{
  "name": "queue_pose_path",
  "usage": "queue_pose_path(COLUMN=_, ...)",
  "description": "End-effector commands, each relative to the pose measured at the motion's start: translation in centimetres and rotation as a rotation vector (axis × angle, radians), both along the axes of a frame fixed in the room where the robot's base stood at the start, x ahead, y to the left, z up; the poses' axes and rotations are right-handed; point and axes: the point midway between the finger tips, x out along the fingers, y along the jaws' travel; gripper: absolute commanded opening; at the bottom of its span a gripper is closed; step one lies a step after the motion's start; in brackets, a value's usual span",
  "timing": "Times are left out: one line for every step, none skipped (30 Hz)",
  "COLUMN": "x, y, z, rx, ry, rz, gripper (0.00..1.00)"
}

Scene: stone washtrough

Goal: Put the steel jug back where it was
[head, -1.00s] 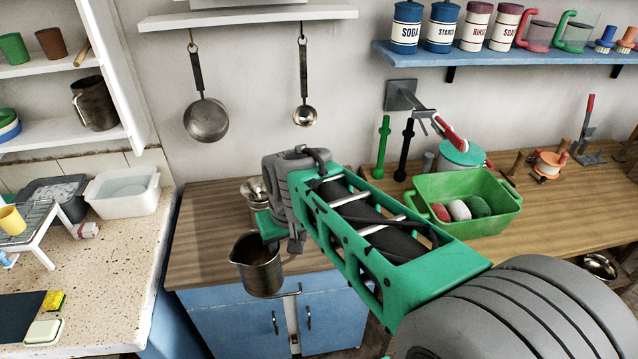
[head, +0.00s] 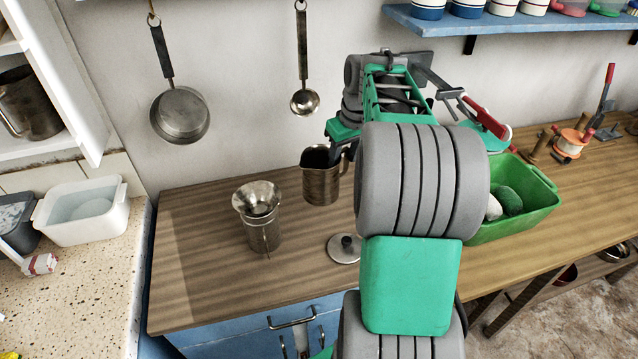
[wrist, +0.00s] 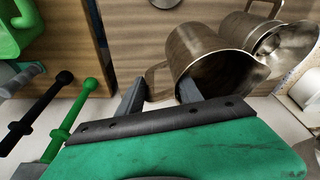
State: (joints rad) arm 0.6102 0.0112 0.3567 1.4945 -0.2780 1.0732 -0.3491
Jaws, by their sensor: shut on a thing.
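The steel jug (head: 320,184) is upright or nearly so, at the back of the wooden counter near the wall. Whether its base touches the counter or hangs a little above it, I cannot tell. My gripper (wrist: 160,95) is shut on the jug's handle, with a finger on each side of it. In the wrist view the jug (wrist: 205,55) shows its open mouth beyond the fingers. In the head view my arm hides most of the gripper.
A steel canister (head: 263,233) with a funnel (head: 257,198) on top stands left of the jug. A round lid (head: 343,248) lies in front. A green tub (head: 510,220) is at the right. A pan (head: 180,116) and ladle (head: 304,101) hang behind. The counter's left part is clear.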

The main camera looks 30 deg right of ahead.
Motion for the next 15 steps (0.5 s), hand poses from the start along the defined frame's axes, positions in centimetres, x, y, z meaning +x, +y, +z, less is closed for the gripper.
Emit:
queue_pose_path(x=0.4, y=-0.5, z=-0.1, rx=0.0, ry=0.0, rz=0.001, gripper=0.0)
queue_pose_path(x=0.8, y=-0.8, z=-0.3, rx=0.001, ry=0.001, rz=0.002, gripper=0.0)
queue_pose_path(x=1.4, y=-1.3, z=-0.6, rx=0.001, ry=0.001, rz=0.001, gripper=0.0)
queue_pose_path(x=2.0, y=-1.7, z=-0.9, rx=0.002, ry=0.003, rz=0.001, gripper=0.0)
queue_pose_path(x=2.7, y=-2.2, z=-1.2, rx=0.002, ry=0.003, rz=0.0, gripper=0.0)
queue_pose_path(x=3.6, y=-2.9, z=-1.7, rx=0.002, ry=0.004, rz=0.0, gripper=0.0)
queue_pose_path(x=4.3, y=-3.4, z=-2.1, rx=0.002, ry=0.003, rz=0.0, gripper=0.0)
queue_pose_path(x=5.0, y=-3.9, z=-2.4, rx=0.002, ry=0.002, rz=0.0, gripper=0.0)
queue_pose_path(x=5.8, y=-4.5, z=-2.9, rx=0.002, ry=0.002, rz=0.001, gripper=0.0)
queue_pose_path(x=6.5, y=-5.0, z=-3.2, rx=0.002, ry=0.002, rz=0.001, gripper=0.0)
queue_pose_path(x=7.1, y=-5.4, z=-3.6, rx=0.002, ry=0.002, rz=0.001, gripper=0.0)
queue_pose_path(x=7.7, y=-5.9, z=-4.5, rx=0.003, ry=0.004, rz=0.002, gripper=0.0)
queue_pose_path(x=8.1, y=-6.2, z=-5.3, rx=0.004, ry=0.004, rz=0.002, gripper=0.0)
queue_pose_path(x=8.6, y=-6.5, z=-6.1, rx=0.003, ry=0.004, rz=0.002, gripper=0.0)
queue_pose_path(x=9.2, y=-7.0, z=-6.9, rx=0.002, ry=0.003, rz=0.0, gripper=0.0)
